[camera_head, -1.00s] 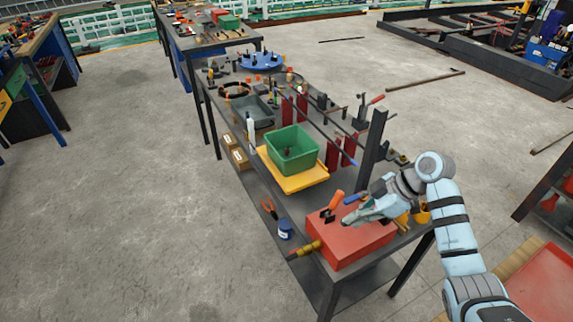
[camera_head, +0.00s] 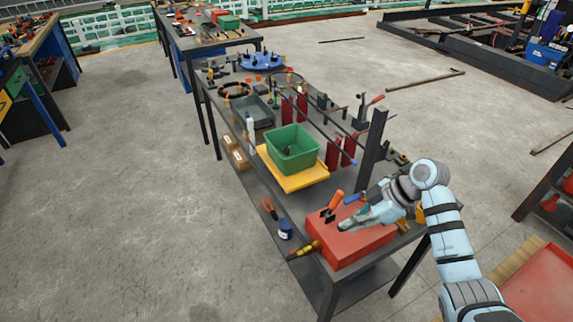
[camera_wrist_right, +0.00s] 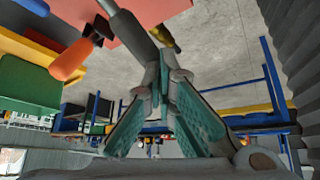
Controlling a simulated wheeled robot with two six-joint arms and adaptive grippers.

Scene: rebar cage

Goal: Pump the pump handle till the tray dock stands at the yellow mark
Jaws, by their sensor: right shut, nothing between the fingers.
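My right gripper (camera_head: 346,225) is low over the red box (camera_head: 345,251) at the near end of the bench. Its fingers are shut with nothing between them; they also show in the right wrist view (camera_wrist_right: 163,62). A blue-ended bar (camera_head: 354,198), which may be the pump handle, is just behind the gripper. In the wrist view a grey rod (camera_wrist_right: 128,27) passes close to the fingertips; whether they touch cannot be told. A yellow tray (camera_head: 300,181), perhaps on the tray dock, holds a green bin (camera_head: 291,160). I cannot make out the yellow mark. My left gripper is out of view.
An orange-handled tool (camera_head: 333,203) stands by the gripper on the red box. A dark post (camera_head: 372,150) rises behind it. A blue can (camera_head: 285,230) and a yellow-and-red tool (camera_head: 305,249) lie along the left edge. Floor left of the bench is clear.

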